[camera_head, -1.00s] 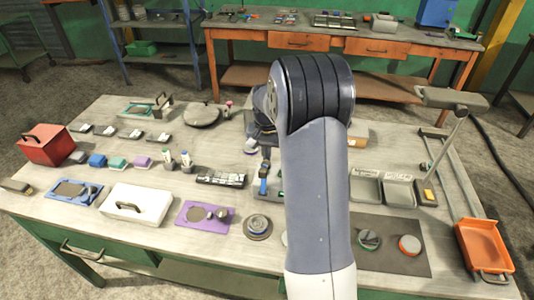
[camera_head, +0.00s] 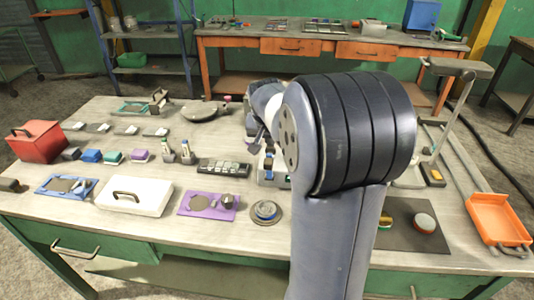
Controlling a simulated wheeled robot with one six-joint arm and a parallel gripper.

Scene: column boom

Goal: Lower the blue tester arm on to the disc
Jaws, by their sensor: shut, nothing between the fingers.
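The blue tester arm (camera_head: 268,165) shows as a short blue piece on its small grey tester (camera_head: 267,182), near the middle of the bench and just left of my arm. My arm hides the tester's right side. I cannot make out the disc under the tester arm, nor how far the tester arm is tilted. My gripper (camera_head: 257,143) is small and partly hidden behind my arm. It is shut and empty, above and slightly left of the blue tester arm. I cannot tell whether it touches the tester arm.
A round dish (camera_head: 266,218) sits in front of the tester. A dark tray of pale pieces (camera_head: 223,168) and a purple mat (camera_head: 188,208) lie to the left. A dark mat (camera_head: 408,262) and an orange tray (camera_head: 480,222) lie to the right, partly past my arm.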

